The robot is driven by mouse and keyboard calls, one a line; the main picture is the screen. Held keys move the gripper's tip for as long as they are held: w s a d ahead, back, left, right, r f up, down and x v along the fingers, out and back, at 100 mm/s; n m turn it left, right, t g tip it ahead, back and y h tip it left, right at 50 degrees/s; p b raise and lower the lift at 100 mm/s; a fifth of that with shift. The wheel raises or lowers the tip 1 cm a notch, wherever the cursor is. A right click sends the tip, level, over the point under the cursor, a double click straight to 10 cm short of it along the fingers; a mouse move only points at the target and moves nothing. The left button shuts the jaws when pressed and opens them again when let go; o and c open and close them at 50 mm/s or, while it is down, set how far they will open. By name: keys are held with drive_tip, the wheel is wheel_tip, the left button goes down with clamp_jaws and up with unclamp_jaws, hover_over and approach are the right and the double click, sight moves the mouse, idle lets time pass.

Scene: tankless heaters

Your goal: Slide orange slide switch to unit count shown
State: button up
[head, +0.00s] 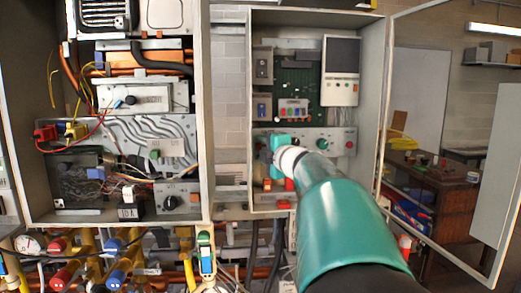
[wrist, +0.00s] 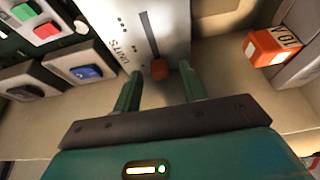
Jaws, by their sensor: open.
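The orange slide switch (wrist: 159,69) shows in the wrist view at the near end of a dark straight slot in a pale panel (wrist: 120,22). The panel is printed UNITS, with small groups of dark dots beside the slot. My gripper (wrist: 160,74) is open, one green finger on each side of the switch; I cannot tell whether either finger touches it. In the head view my gripper (head: 277,155) is at the lower left of the right-hand open cabinet, and my arm hides the switch.
A white control unit with a dark screen (head: 341,70) hangs above right in the cabinet (head: 250,75). In the wrist view, a blue rocker switch (wrist: 86,72) and green and red buttons lie left, and an orange block (wrist: 268,47) lies right. The cabinet door (head: 384,150) stands open.

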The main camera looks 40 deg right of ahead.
drive_tip(key=shift+w, duration=0.2)
clamp_jaws()
drive_tip(key=s+d, duration=0.1)
drive_tip(key=d, duration=0.1)
drive_tip(key=shift+s+d, duration=0.3)
drive_tip(key=shift+s, duration=0.1)
unclamp_jaws()
drive_tip(key=shift+s, duration=0.1)
drive_tip(key=v, duration=1.3)
drive_tip(key=shift+s, duration=0.3)
drive_tip(key=shift+a, duration=0.1)
